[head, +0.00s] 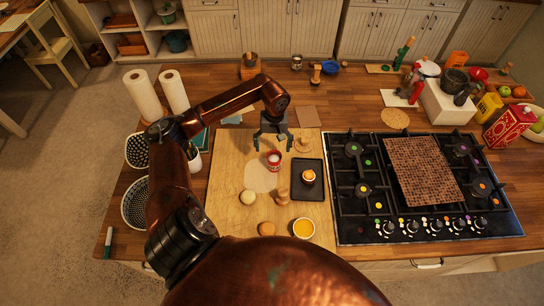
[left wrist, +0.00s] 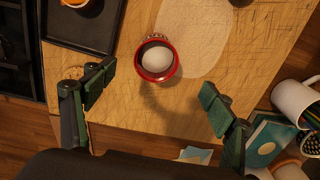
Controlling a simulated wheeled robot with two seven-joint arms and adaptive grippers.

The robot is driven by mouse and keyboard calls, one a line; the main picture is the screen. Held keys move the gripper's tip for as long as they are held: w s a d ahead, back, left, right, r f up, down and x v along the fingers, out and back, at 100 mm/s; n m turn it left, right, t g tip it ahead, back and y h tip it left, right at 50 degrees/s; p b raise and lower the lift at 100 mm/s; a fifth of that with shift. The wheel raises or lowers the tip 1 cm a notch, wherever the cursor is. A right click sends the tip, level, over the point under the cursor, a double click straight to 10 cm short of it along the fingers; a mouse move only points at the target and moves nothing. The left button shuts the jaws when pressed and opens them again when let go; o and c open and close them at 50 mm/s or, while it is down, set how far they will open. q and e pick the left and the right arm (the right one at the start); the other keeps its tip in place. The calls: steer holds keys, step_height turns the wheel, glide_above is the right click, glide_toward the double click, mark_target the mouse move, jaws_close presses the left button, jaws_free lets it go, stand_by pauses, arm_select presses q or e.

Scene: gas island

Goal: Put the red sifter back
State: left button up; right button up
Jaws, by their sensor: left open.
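The red sifter (head: 274,162) stands upright on the wooden board (head: 225,165), at the edge of a pale flat dough round (head: 258,180). In the left wrist view the sifter (left wrist: 157,75) is a red ring with a white rounded mass inside. My left gripper (head: 273,145) is open and empty, above the board just behind the sifter. In the left wrist view the gripper (left wrist: 153,95) has its green-padded fingers spread wide, with the sifter ahead between them and not touching either. My right gripper is not in view.
A black tray (head: 308,193) with a small filled cup lies right of the sifter. The gas hob (head: 345,205) is at right; paper rolls (head: 143,95) and patterned bowls are at left.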

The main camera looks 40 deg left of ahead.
arm_select(q)
steer(key=shift+r+b, duration=0.3)
steer(key=shift+r, duration=1.4)
